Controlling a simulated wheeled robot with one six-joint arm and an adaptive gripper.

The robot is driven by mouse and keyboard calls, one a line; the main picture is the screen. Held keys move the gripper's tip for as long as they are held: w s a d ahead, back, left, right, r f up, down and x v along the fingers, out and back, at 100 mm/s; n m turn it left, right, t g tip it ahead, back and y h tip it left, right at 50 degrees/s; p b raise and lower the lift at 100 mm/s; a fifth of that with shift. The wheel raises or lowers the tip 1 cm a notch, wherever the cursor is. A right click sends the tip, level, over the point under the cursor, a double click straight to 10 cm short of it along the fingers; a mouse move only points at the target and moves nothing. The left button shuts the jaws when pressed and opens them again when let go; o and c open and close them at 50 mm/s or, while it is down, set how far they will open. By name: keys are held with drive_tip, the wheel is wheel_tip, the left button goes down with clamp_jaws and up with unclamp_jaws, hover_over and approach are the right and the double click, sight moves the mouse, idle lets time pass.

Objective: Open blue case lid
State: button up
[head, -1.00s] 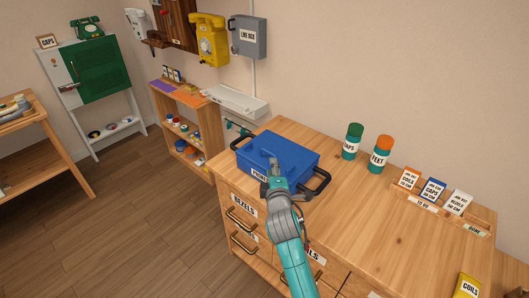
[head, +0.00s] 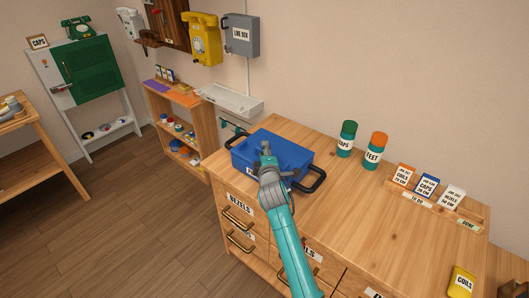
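The blue case (head: 290,151) sits on the left end of the wooden workbench, with its lid down. It has black side handles (head: 317,181) and a white front label, now mostly covered by my arm. My gripper (head: 265,149) is over the front and middle of the lid, near the lid's blue top handle, which it largely hides. Its fingertips are small and seen from behind, so whether they are apart or closed, or touch the handle, cannot be made out.
A card rack (head: 432,205) is at right, with a yellow box (head: 462,282) near the front. The bench middle is clear. A wooden shelf (head: 177,128) stands to the left.

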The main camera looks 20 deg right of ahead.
clamp_jaws()
